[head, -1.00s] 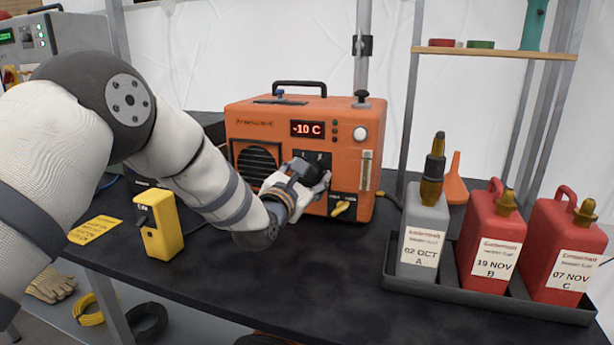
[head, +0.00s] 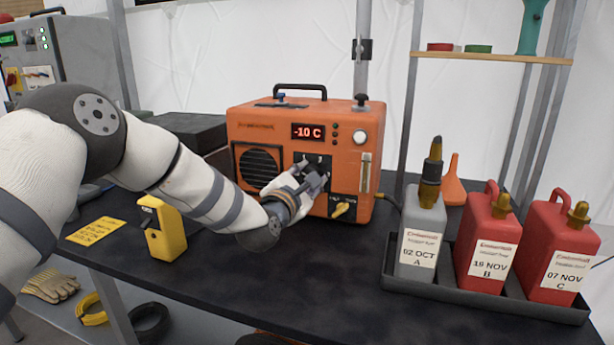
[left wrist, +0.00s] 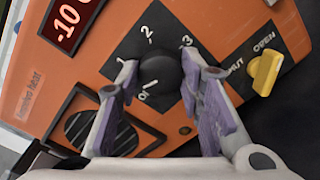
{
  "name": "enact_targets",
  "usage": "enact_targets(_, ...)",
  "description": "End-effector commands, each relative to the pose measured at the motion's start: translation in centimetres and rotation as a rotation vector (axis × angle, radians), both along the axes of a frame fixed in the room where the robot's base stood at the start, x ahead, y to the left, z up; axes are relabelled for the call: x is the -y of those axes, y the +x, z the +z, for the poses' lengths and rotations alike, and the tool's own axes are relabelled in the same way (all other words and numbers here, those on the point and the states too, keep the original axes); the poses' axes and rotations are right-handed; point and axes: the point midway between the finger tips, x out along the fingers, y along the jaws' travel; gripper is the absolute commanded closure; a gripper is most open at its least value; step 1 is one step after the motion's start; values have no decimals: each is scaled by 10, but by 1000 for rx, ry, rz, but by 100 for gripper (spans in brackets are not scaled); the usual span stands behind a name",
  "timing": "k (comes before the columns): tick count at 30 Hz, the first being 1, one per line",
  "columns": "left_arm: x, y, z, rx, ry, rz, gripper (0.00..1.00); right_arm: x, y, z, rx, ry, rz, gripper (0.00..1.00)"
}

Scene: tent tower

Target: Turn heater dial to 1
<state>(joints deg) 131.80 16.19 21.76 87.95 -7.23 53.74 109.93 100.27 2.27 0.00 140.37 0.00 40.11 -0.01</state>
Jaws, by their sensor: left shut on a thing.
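The orange heater (head: 255,125) stands on the dark table, its red display (head: 308,131) reading -10 C. Its round black dial (left wrist: 160,75) sits on a black plate marked 1, 2 and 3, with what looks like a 0 at the lower left. A small light mark shows on the dial's lower-left edge, close to the 0. My left gripper (left wrist: 160,88) is shut on the dial, one finger on each side. In the head view my left gripper (head: 316,180) is at the heater's front and mostly hides the dial. My right gripper is not in view.
A yellow valve handle (left wrist: 265,72) marked OPEN and SHUT is close beside the fingers. A yellow handheld device (head: 165,230) stands below my left arm. A tray (head: 480,300) with one grey and two red canisters stands at right. The front middle of the table is clear.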

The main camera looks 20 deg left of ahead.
Motion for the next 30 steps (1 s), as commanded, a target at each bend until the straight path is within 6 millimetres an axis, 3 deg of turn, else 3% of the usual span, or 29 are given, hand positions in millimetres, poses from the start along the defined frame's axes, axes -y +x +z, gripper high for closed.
enact_targets(15, -1, 0, 2, 19, 456, 4, 94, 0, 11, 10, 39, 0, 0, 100)
enact_targets(30, -1, 0, 1, 24, 672, 5, 94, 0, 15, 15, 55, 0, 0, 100)
